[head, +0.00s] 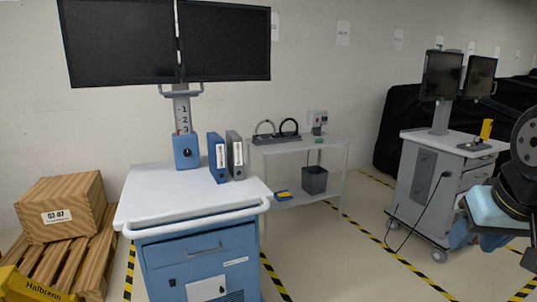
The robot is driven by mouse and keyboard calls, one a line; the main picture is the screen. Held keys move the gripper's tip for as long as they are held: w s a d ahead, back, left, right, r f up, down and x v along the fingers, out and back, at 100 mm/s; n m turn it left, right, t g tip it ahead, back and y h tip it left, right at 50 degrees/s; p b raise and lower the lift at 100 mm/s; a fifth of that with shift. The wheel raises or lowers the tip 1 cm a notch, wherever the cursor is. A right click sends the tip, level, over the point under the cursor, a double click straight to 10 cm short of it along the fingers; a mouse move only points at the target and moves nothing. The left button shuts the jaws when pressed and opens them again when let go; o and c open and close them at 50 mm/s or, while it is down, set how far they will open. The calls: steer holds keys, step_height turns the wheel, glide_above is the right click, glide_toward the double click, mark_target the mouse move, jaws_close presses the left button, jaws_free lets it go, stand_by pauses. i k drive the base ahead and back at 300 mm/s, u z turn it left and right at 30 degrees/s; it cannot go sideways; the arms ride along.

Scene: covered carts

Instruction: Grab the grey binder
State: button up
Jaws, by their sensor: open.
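The grey binder (235,155) stands upright on the white top of the blue cart (160,196), near its back right. It has a white spine label. A blue binder (217,158) stands upright just left of it, very close; I cannot tell whether they touch. Dark links of my arm show at the right edge, far from the binders. My gripper's fingers cannot be made out in this view.
Two monitors on a post rise behind the binders, with a blue box (186,151) at its foot. The cart top's front is clear. A low shelf table (300,145) stands behind right. A crate (62,206) is left, a second cart (425,180) right.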

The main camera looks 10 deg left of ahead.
mark_target(234, 142)
steer(key=i, duration=0.2)
steer(key=z, duration=2.7)
steer(key=k, duration=2.05)
steer(key=u, duration=1.5)
steer(key=i, duration=0.1)
steer(key=u, duration=0.25)
